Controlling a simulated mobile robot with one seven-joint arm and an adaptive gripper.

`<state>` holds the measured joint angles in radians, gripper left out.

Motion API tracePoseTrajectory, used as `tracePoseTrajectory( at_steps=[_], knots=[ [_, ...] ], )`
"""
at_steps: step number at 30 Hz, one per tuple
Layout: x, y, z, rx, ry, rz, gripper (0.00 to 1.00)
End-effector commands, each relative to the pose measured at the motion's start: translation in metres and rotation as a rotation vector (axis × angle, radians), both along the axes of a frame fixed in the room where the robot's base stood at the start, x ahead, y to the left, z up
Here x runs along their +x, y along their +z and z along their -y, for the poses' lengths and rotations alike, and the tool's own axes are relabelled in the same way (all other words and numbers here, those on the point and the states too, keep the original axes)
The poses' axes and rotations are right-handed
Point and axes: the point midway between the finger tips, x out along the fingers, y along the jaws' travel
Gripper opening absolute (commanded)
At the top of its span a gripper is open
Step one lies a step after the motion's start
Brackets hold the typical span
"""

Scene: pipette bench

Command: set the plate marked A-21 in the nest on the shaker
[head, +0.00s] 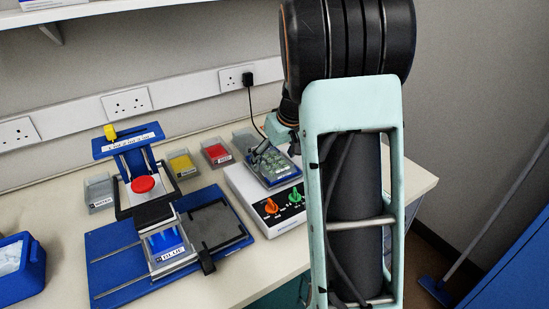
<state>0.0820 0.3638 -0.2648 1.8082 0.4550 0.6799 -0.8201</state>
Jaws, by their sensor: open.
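The shaker (243,189) is a white box with an orange knob and a green knob on its front, standing right of the middle of the bench. A clear, greenish plate with wells (284,175) is on top of it, in the nest area. Its marking is too small to read, and I cannot tell whether it sits fully down in the nest. My gripper (265,151) is at the plate's far left edge, its fingers small and partly dark against the plate. It looks open. My arm hides the right side of the shaker.
Yellow (182,164), red (216,154) and grey troughs stand behind. A blue bin (22,272) is at far left.

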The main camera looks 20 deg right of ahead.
Motion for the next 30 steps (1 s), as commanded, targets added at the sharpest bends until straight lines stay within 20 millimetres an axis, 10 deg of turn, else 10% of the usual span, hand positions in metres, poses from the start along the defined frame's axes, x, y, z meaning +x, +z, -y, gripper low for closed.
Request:
tracePoseTrajectory(
  at_steps=[19, 30],
  knots=[
    [-0.038, 0.1, 0.008, 0.0, 0.0, 0.003, 0.79],
    [-0.046, 0.116, 0.009, 0.0, 0.0, 0.0, 0.79]
  ],
)
